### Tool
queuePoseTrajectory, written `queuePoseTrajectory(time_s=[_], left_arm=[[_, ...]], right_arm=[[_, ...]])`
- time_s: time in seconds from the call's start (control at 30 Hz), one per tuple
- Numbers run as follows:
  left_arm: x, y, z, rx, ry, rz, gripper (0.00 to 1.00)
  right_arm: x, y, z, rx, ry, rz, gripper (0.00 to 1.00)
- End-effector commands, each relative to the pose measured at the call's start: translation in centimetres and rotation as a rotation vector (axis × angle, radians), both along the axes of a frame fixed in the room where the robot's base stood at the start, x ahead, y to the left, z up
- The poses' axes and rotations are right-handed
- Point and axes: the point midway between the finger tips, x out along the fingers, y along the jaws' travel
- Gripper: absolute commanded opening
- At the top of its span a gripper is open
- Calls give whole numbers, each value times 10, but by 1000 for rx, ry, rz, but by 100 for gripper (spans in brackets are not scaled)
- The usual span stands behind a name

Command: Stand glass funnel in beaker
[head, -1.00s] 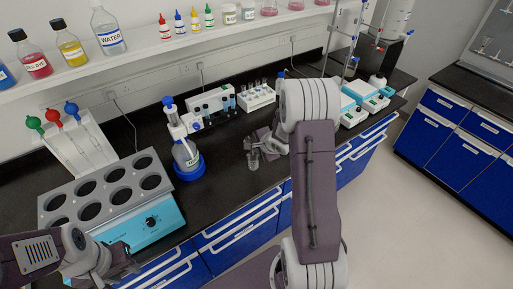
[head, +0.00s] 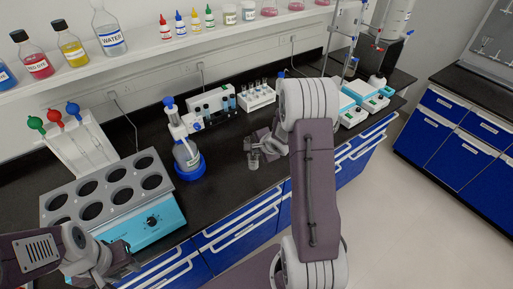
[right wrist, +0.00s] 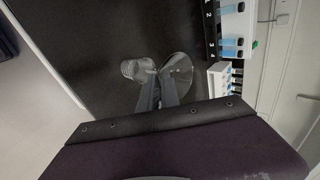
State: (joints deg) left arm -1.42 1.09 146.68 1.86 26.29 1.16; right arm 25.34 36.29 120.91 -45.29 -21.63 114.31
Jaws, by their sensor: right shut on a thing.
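The glass funnel (right wrist: 177,72) is clear, with a wide round mouth, in the right wrist view. My right gripper (right wrist: 157,94) is shut on it, and the fingers hide part of the funnel. The clear glass beaker (right wrist: 136,69) is just left of the funnel there; I cannot tell whether they touch. In the head view the beaker (head: 253,161) stands on the black bench, just below my right gripper (head: 262,142), which my arm partly hides. My left gripper (head: 118,264) is low at the left, by the heating block, apart from the glassware; its jaw opening is unclear.
A blue-and-grey block with round wells (head: 110,195) fills the left bench. A blue-based bottle stand (head: 188,165) is left of the beaker. A white tube rack (head: 258,97) and blue-white instruments (head: 362,97) stand behind and right. The bench front edge is close to the beaker.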

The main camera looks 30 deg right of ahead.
Motion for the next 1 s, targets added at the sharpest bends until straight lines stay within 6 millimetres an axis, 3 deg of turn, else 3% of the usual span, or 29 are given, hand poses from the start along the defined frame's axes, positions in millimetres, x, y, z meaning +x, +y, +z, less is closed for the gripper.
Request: queuePoseTrajectory(time_s=[1.0], left_arm=[[0, 0, 8, 0, 0, 0, 36]], right_arm=[[0, -1, -1, 0, 0, 0, 0]])
